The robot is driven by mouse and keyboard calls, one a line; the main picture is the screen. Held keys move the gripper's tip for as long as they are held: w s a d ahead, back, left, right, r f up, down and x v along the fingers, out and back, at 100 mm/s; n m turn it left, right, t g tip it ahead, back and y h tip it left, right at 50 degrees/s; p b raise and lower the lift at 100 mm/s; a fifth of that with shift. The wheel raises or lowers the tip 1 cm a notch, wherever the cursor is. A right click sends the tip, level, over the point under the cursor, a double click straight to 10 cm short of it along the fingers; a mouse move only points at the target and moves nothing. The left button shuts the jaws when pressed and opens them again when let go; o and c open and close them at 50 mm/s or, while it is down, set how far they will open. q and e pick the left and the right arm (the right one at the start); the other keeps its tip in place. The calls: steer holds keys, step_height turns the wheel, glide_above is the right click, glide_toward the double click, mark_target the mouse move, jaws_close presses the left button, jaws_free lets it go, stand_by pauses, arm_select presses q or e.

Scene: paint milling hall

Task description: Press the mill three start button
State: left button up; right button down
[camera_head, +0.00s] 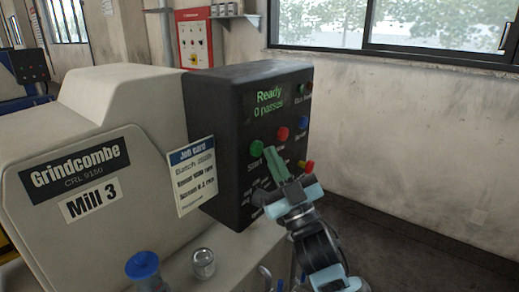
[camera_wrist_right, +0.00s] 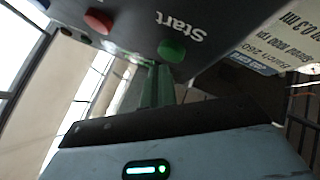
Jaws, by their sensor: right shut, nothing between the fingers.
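The Mill 3 control box (camera_head: 222,120) is dark, and its display (camera_head: 268,103) reads "Ready 0 passes". The green start button (camera_head: 256,148) sits on its face under the display, with "Start" beneath it. In the right wrist view the green button (camera_wrist_right: 171,50) shows beside its "Start" lettering. My right gripper (camera_head: 272,153) is shut and empty, its green fingertips close to the button, just right of and below it in the head view. In the right wrist view the fingertips (camera_wrist_right: 157,70) point at the panel near the button; I cannot tell whether they touch. My left gripper is out of view.
A red button (camera_head: 283,133), a blue button (camera_head: 303,122) and a red-and-yellow knob (camera_head: 307,166) are on the same panel. A job card (camera_head: 192,178) hangs left of the box. A blue-lidded jar (camera_head: 143,266) and a small can (camera_head: 204,263) stand below.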

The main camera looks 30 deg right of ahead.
steer(key=shift+w+a+h, duration=0.1)
steer(key=shift+w+h, duration=0.2)
steer(key=shift+w+a, duration=0.2)
steer(key=shift+w, duration=0.2)
stand_by(0.8)
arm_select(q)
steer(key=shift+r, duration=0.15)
arm_select(e)
steer(key=shift+s+d, duration=0.1)
steer(key=shift+s, duration=0.05)
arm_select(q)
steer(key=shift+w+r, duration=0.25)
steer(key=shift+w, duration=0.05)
arm_select(e)
steer(key=shift+s+d, duration=0.25)
steer(key=shift+s, duration=0.4)
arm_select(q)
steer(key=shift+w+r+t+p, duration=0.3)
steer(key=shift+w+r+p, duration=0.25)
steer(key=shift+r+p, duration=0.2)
arm_select(e)
steer(key=s, duration=0.1)
steer(key=s+d, duration=0.1)
steer(key=s, duration=0.1)
steer(key=s+d, duration=0.1)
steer(key=shift+s, duration=0.35)
